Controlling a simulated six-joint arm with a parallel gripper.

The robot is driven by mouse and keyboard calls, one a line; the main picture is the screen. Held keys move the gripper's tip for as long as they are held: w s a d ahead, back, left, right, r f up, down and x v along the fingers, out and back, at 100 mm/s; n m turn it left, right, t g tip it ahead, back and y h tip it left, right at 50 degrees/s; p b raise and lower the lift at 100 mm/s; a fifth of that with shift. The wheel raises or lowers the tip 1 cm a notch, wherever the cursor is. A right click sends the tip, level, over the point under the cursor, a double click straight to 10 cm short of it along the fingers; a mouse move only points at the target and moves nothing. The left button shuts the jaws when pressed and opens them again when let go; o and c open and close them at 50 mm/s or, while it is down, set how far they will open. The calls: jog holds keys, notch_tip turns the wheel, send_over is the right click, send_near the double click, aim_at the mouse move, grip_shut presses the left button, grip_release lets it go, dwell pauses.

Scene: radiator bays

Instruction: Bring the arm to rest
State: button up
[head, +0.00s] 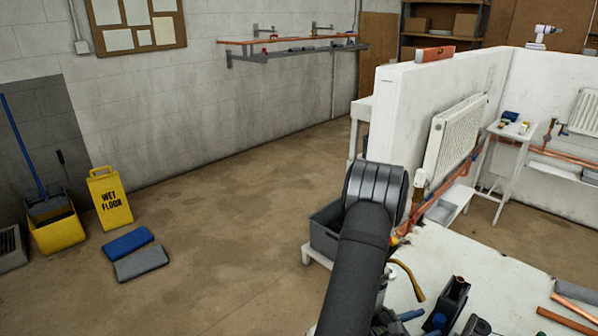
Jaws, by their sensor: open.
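My dark arm rises from the bottom of the head view to a thick ribbed grey joint, just in front of the white partition wall (400,110). The rest of the arm past that joint is hidden, and my gripper does not show. I see nothing held. The arm link and joint cover part of a dark grey bin (325,236) and the left edge of the white-topped bench (450,262).
Tools, a yellow-handled item (409,280) and copper pipes (567,320) lie on the bench. A white radiator (455,137) hangs on the partition. The middle floor is clear.

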aim_at(436, 321)
jog(key=x, duration=0.3)
jog(key=shift+s, duration=0.1)
jog(key=s+a, duration=0.8)
jog(key=shift+s+a+f, duration=0.1)
jog(key=shift+s+a, duration=0.65)
jog(key=shift+s, duration=0.05)
dwell(1.2)
